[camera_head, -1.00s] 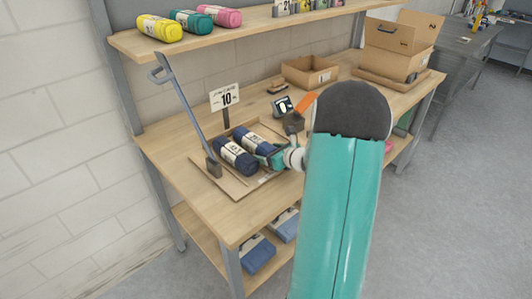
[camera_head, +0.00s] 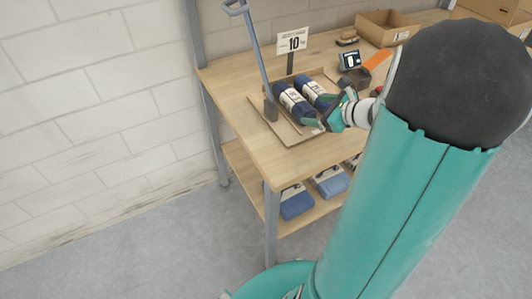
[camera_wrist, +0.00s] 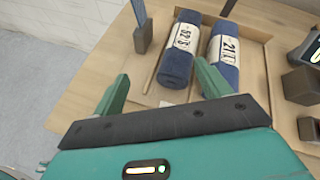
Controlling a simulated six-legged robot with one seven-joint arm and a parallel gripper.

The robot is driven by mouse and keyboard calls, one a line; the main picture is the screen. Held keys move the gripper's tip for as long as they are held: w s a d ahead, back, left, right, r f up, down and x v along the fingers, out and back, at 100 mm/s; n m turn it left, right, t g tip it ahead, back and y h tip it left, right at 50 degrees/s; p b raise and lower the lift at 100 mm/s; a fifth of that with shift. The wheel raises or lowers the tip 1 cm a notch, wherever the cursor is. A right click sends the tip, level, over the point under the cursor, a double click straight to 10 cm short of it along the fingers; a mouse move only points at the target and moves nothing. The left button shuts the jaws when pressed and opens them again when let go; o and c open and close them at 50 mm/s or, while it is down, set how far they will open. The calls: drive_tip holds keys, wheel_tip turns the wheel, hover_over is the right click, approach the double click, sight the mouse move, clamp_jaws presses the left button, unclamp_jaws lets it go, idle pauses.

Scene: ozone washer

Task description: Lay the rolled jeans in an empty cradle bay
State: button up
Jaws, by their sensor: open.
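Two rolled dark-blue jeans with white paper bands lie side by side in a shallow wooden tray (camera_head: 285,133) on the workbench. The left roll (camera_head: 293,102) also shows in the wrist view (camera_wrist: 176,72), and the right roll (camera_head: 314,92) beside it (camera_wrist: 222,66). My gripper (camera_head: 316,124) is at the front of the tray, near the ends of the rolls. In the wrist view my gripper (camera_wrist: 160,88) has its fingers spread wide, with the left roll's near end ahead between them, close to the right finger. Nothing is held. I cannot make out a separate cradle.
A blue-grey lever (camera_head: 256,45) rises at the tray's left edge. A "10" sign (camera_head: 292,41), a small display (camera_head: 350,60) and an open cardboard box (camera_head: 385,27) stand behind. Folded blue jeans (camera_head: 297,204) lie on the lower shelf. The bench's left front is clear.

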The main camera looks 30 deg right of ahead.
drive_tip(key=s+a+r+n+g+y, duration=0.1)
drive_tip(key=s+a+r+n+g, duration=0.2)
drive_tip(key=a+n, duration=0.55)
drive_tip(key=s+a+r+n+g+y, duration=0.1)
drive_tip(key=s+a+r+n+g, duration=0.15)
drive_tip(key=a+n, duration=0.65)
drive_tip(key=s+a+r+n+h, duration=0.3)
drive_tip(key=s+a+n+h, duration=0.2)
drive_tip(key=s+a+n, duration=0.4)
drive_tip(key=s+n+g, duration=0.1)
drive_tip(key=n, duration=0.1)
drive_tip(key=shift+s+r+n, duration=0.2)
drive_tip(key=shift+r+n, duration=0.1)
drive_tip(key=shift+n, duration=0.05)
drive_tip(key=c, duration=0.9)
drive_tip(key=shift+d, duration=0.25)
